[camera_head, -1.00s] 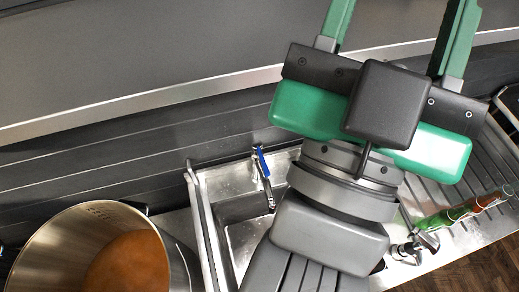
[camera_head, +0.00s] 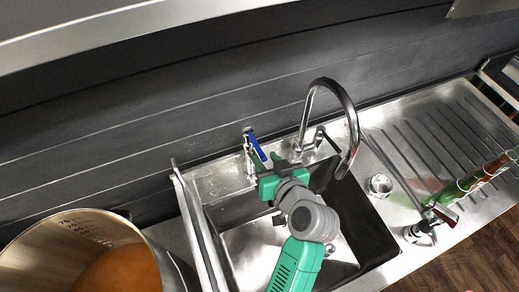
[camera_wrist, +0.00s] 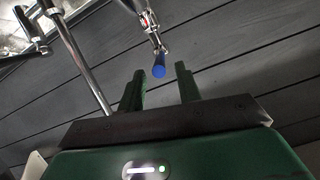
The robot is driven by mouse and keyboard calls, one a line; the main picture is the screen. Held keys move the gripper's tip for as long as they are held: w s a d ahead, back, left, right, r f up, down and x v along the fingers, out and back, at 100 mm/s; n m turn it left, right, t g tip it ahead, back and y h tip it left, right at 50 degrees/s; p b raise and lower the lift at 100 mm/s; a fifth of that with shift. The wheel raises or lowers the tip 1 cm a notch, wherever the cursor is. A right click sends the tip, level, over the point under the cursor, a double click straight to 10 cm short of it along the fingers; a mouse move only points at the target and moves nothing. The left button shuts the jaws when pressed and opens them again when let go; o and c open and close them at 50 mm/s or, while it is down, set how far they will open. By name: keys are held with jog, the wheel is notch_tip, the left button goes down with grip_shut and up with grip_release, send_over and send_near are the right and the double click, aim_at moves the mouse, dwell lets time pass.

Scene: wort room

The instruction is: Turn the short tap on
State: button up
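The short tap (camera_head: 248,158) stands at the back left of the sink. It is slim and chrome with a blue lever (camera_head: 258,147) that slants down toward the right. My gripper (camera_head: 266,161) is over the back of the sink, pointing at this tap, close to the lever's lower end. In the wrist view, my gripper (camera_wrist: 160,76) is open, with two green fingers apart. The blue lever's round end (camera_wrist: 158,71) shows in line with the gap between the fingertips. I cannot tell whether a finger touches it. The tap's body (camera_wrist: 148,20) is above.
A tall curved chrome tap (camera_head: 345,105) stands right of the short one, close to my gripper. The sink (camera_head: 372,225) lies below my arm. A large pot (camera_head: 40,235) of brown liquid is at left. A ribbed drainboard (camera_head: 440,130) and bottles (camera_head: 470,182) are at right.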

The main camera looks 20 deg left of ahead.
aim_at(259, 149)
jog(key=x, duration=0.5)
jog(key=shift+w+a, duration=0.1)
jog(key=shift+w, duration=0.05)
grip_shut()
